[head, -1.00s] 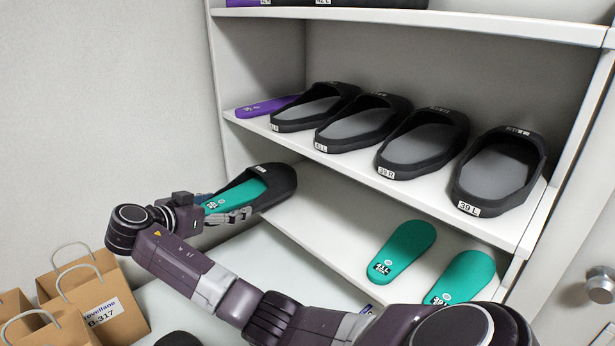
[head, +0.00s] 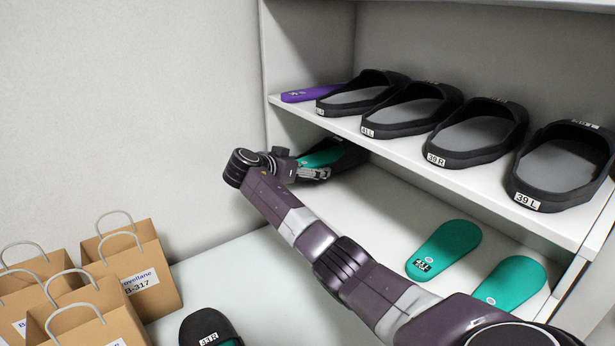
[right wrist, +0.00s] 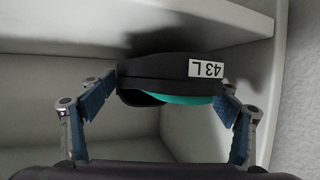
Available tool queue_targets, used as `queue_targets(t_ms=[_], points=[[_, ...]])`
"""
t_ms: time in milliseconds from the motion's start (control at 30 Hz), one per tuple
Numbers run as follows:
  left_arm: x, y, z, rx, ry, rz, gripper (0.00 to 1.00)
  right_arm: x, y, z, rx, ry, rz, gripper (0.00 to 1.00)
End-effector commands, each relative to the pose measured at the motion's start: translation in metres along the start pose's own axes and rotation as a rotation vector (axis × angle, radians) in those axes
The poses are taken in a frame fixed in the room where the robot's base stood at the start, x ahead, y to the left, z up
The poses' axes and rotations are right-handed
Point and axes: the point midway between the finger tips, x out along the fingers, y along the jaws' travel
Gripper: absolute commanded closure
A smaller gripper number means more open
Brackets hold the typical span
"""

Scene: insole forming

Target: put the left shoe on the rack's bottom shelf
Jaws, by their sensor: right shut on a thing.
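The left shoe is a black slipper with a green insole, labelled 43 L. In the head view the shoe (head: 351,157) is at the left end of the rack, partly under the middle shelf. My right gripper (head: 322,173) is shut on it. In the right wrist view the shoe (right wrist: 155,67) sits between the two fingers of the gripper (right wrist: 167,90), its label upside down. The rack's bottom shelf (head: 385,212) lies below; I cannot tell whether the shoe touches it. My left gripper is not in view.
Several black slippers (head: 480,130) and a purple insole (head: 310,93) stand on the middle shelf (head: 400,155) just above. Two green insoles (head: 445,247) lie on the right of the bottom shelf. Another shoe (head: 205,326), labelled 43 R, and several paper bags (head: 150,265) are at lower left.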

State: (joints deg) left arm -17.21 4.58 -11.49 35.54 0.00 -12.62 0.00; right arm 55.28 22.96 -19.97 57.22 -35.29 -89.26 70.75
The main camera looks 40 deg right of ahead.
Motion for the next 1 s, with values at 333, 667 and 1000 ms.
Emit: queue_targets(t_ms=[333,667,1000], points=[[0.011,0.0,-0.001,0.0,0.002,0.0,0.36,0.008,0.0,0.019,-0.001,0.002,0.001,0.5],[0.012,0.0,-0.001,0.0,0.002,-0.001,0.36,0.008,0.0,0.021,-0.002,0.0,0.001,0.01],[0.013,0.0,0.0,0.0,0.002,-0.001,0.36,0.002,-0.001,0.021,-0.001,0.0,-0.002,0.01]])
